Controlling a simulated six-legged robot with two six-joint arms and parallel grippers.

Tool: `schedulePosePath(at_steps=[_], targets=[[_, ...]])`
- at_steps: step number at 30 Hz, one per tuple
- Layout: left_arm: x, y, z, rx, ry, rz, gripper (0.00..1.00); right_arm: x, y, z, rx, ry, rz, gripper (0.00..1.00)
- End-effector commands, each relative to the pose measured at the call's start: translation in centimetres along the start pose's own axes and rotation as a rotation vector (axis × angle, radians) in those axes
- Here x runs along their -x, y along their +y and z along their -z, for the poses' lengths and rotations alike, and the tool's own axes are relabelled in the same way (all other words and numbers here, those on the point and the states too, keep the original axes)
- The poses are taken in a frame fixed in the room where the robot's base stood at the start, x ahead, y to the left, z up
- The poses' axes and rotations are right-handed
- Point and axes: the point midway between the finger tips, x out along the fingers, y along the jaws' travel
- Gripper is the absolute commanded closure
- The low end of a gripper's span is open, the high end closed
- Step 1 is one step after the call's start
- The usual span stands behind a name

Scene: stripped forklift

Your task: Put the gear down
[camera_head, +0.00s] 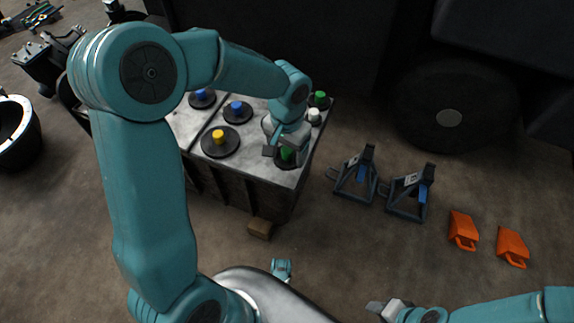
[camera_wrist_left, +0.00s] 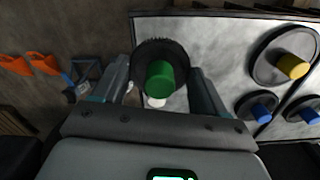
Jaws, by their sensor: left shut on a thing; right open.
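My left gripper (camera_head: 284,147) is over the near right corner of the grey-topped block (camera_head: 190,131). It is shut on a dark round gear with a green knob (camera_head: 287,155). In the left wrist view the gear (camera_wrist_left: 160,48) sits between the two fingers, with its green knob (camera_wrist_left: 160,78) facing the camera. The gear is over or on the block's top close to its edge; I cannot tell whether it touches. My right gripper (camera_head: 385,309) is open at the bottom, above the floor, away from the block.
Gears with yellow (camera_head: 219,136) and blue (camera_head: 237,108) knobs lie on the block top. Another green knob (camera_head: 320,97) and a white knob (camera_head: 314,115) stand at the right edge. Jack stands (camera_head: 355,176) and orange chocks (camera_head: 463,230) sit on the floor to the right.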

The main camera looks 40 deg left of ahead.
Motion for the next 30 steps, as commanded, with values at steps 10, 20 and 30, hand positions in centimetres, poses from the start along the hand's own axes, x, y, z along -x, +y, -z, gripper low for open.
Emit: schedulePosePath(at_steps=[10,20,30], targets=[[-5.6,0.0,0.0,0.000,-0.001,0.000,0.54,-1.9,1.0,0.5,-0.014,0.013,-0.001,0.57],[-5.8,0.0,0.0,0.000,0.000,0.000,0.54,-1.9,1.1,0.6,-0.014,0.014,-0.002,0.57],[-5.8,0.0,0.0,0.000,-0.001,0.000,0.02,-1.9,1.1,0.6,-0.015,0.015,-0.002,0.57]])
